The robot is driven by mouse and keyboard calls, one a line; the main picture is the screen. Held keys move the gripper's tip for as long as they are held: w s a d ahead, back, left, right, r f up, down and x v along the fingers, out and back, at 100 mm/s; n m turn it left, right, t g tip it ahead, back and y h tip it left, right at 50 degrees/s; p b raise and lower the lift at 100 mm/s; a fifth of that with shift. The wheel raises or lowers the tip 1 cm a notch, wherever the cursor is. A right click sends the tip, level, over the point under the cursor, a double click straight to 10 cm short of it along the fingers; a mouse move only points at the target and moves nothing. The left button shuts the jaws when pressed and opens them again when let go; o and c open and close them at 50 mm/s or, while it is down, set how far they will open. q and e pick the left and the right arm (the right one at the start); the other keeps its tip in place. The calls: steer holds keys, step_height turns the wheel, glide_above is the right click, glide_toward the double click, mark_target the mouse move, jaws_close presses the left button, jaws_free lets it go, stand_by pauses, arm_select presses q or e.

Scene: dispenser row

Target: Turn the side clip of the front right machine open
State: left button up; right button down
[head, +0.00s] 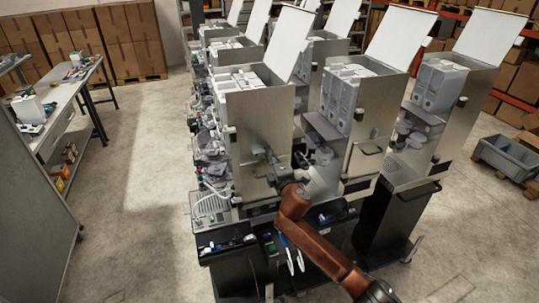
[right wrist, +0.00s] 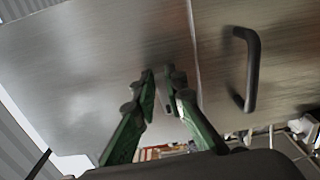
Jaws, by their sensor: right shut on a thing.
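Three tall steel machines with raised white lids stand in the front row: a left one (head: 262,125), a middle one (head: 355,115) and a right one (head: 455,95). Small dark clips sit on their sides, such as a clip (head: 462,102) on the right machine. My right gripper (head: 270,156) is in front of the left machine's steel face. In the right wrist view its green fingers (right wrist: 161,80) are close together against brushed steel. They are shut on a small dark part; it is mostly hidden, and I cannot tell whether it is a clip. My left gripper is not in view.
A black handle (right wrist: 250,70) stands out from the panel right of my fingers. A cluttered table (head: 65,85) is at the left, a grey crate (head: 508,156) at the right. Cardboard boxes (head: 85,45) line the back. The floor (head: 145,165) between table and machines is open.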

steer(key=shift+f+m, duration=0.1)
steer(key=shift+m, duration=0.3)
steer(key=c, duration=2)
jaws_free()
steer(key=shift+o, duration=0.2)
steer(key=shift+s, duration=0.1)
steer(key=v, duration=1.2)
